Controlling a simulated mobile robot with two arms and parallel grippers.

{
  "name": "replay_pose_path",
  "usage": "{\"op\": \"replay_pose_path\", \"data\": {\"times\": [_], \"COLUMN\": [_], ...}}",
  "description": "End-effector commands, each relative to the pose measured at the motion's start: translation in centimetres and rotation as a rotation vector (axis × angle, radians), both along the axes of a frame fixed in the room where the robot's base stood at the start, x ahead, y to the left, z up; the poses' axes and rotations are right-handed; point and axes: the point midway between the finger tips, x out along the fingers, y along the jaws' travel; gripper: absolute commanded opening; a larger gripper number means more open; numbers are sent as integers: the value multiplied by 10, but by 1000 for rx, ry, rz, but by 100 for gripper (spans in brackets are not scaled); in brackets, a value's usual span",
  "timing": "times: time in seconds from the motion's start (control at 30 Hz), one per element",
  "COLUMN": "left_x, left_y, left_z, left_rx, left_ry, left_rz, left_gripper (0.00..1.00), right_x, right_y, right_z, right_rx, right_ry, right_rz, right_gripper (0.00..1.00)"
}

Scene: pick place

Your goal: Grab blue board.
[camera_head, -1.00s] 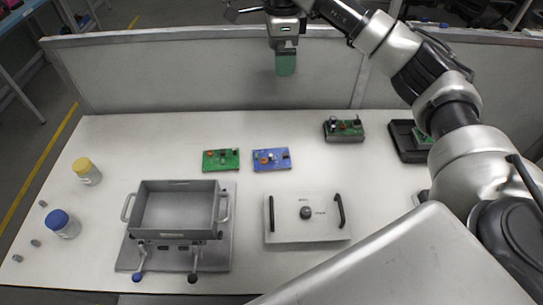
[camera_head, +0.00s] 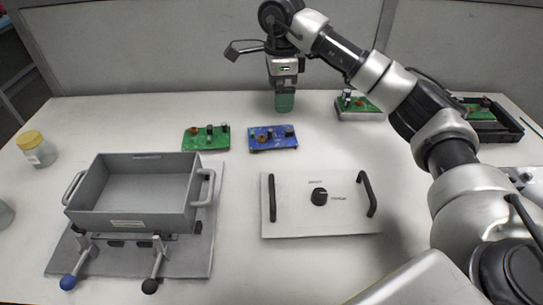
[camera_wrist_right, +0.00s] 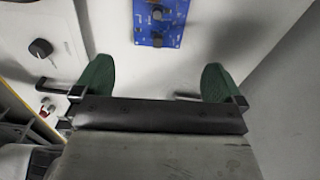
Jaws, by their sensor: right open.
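The blue board (camera_head: 272,138) lies flat on the white table, right of a green board (camera_head: 206,138). It carries small parts on top. It also shows in the right wrist view (camera_wrist_right: 160,22), at the top, partly cut off. My right gripper (camera_head: 285,103) is above the table beyond the blue board, pointing down. In the right wrist view its two green fingers (camera_wrist_right: 157,82) are wide apart with nothing between them, and the blue board lies ahead of the gap. My left gripper is not in view.
A grey open box (camera_head: 140,190) on a plate stands at left. A flat lid with black handles (camera_head: 318,218) lies in front of the blue board. Another green board (camera_head: 357,106) and a black tray (camera_head: 497,125) are at the back right. A yellow-capped jar (camera_head: 36,148) stands far left.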

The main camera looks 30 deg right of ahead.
Motion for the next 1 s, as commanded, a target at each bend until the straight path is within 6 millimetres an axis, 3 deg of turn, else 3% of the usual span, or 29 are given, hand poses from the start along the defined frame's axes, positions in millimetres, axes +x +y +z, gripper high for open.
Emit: {"op": "replay_pose_path", "data": {"times": [0.07,0.4,0.63,0.9,1.0], "left_x": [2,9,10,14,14], "left_y": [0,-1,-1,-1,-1], "left_z": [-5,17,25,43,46], "left_rx": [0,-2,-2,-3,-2], "left_ry": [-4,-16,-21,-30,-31], "left_rz": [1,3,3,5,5], "left_gripper": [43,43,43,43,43], "right_x": [0,0,0,1,1], "right_y": [0,0,1,5,5], "right_z": [-12,-56,-74,-113,-119], "right_rx": [1,0,-1,1,0], "right_ry": [-1,2,1,2,0], "right_rz": [0,0,1,0,-1], "right_gripper": [100,100,100,100,100]}}
